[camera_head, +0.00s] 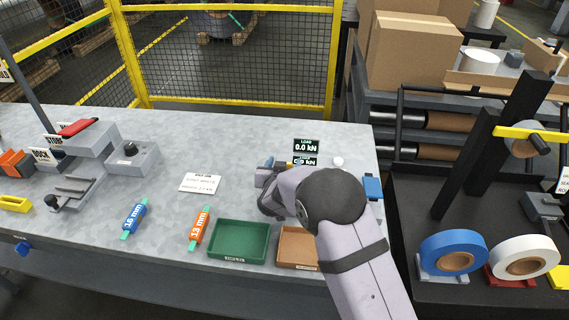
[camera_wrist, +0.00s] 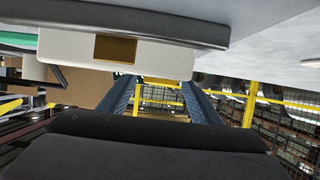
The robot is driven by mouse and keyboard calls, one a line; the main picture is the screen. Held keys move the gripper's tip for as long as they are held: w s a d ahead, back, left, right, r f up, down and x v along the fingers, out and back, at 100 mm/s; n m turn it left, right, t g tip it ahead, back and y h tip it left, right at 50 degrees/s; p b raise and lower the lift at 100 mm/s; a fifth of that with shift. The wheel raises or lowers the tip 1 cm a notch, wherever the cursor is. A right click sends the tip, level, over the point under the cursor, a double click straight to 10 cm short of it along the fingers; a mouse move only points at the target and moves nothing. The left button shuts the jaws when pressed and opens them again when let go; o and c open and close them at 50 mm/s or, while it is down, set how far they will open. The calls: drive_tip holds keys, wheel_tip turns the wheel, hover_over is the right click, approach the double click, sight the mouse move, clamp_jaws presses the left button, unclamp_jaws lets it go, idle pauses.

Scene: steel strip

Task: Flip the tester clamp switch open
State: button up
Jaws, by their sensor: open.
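The tester stands near the right end of the bench, with its dark load display (camera_head: 306,145) reading 0.0 kN and a second, partly covered readout below. My arm covers most of the tester, and I cannot make out the clamp switch. A small blue-grey part (camera_head: 264,177) shows left of my wrist; I cannot tell what it belongs to. In the wrist view my gripper (camera_wrist: 155,82) is open, with two dark blue fingers apart and nothing visible between them. A white block with a brown-yellow square recess (camera_wrist: 75,48) is just beyond the fingertips; whether they touch it is unclear.
A green tray (camera_head: 238,222) and a brown tray (camera_head: 284,233) lie at the front edge. Blue (camera_head: 134,217) and orange (camera_head: 199,228) labelled pieces lie left of them. A white card (camera_head: 200,182) lies behind. A grey fixture with a red top (camera_head: 80,128) stands at left.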

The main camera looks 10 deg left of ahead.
drive_tip(key=shift+b+v, duration=0.7)
drive_tip(key=shift+v, duration=2.55)
drive_tip(key=shift+d+r, duration=0.1)
